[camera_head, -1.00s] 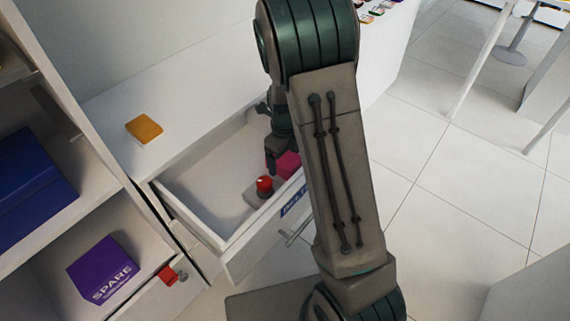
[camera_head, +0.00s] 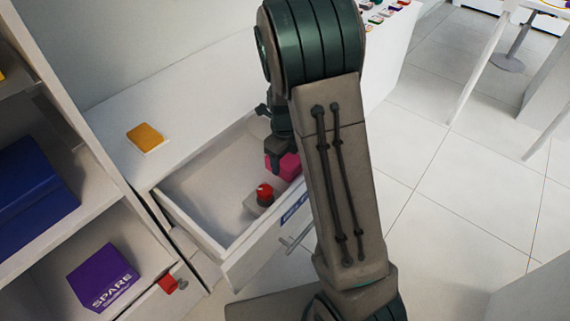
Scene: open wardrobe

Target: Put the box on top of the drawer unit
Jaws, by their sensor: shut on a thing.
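The white drawer unit (camera_head: 118,113) stands against the wall with its top drawer (camera_head: 190,215) pulled open. A pink box (camera_head: 291,171) is at the right end of the open drawer, partly hidden by my gripper. My gripper (camera_head: 282,162) reaches down over the drawer and is shut on the pink box. My arm hides part of the drawer's right side. I cannot tell whether the box touches the drawer floor.
A red-topped grey object (camera_head: 264,194) sits in the drawer near the pink box. An orange block (camera_head: 146,137) lies on the unit's top, with bare surface around it. A wardrobe at left holds a blue box (camera_head: 35,190) and a purple SPARE box (camera_head: 103,278).

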